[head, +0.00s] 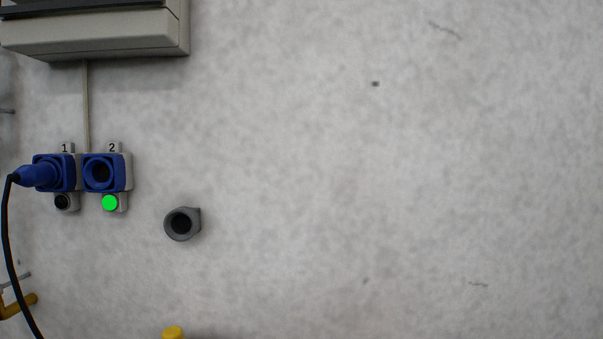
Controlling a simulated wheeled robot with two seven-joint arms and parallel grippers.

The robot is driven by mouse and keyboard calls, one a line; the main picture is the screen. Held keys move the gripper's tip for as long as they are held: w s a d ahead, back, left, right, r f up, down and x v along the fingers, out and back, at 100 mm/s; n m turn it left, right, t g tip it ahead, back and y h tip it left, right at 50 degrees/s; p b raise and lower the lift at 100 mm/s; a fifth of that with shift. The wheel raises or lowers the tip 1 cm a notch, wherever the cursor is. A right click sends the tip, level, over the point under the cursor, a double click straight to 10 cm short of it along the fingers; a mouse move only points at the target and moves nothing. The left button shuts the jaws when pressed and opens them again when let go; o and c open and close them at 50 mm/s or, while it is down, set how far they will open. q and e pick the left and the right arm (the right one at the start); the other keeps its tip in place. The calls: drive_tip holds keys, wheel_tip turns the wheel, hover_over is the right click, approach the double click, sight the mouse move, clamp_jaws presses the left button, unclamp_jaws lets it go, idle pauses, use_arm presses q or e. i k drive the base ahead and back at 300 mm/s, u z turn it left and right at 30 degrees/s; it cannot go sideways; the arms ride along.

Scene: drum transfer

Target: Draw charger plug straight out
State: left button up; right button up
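A blue charger plug (35,175) with a black cable sits in the blue socket marked 1 (66,173) on the wall at the left. Its cable (7,240) bends over at the plug's back end and hangs down past the bottom edge. The blue socket marked 2 (119,172) beside it is empty, with its dark round opening showing. Neither of my grippers is in view.
Below socket 1 is a dark round indicator (62,202); below socket 2 a lit green one (110,203). A grey ring-shaped holder (193,224) is on the wall to the lower right. A grey box (100,35) hangs above. Yellow parts (172,333) show at the bottom. The wall's right side is clear.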

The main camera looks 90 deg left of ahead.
sight(46, 175)
drive_tip(key=i, duration=0.85)
drive_tip(key=u, duration=3.45)
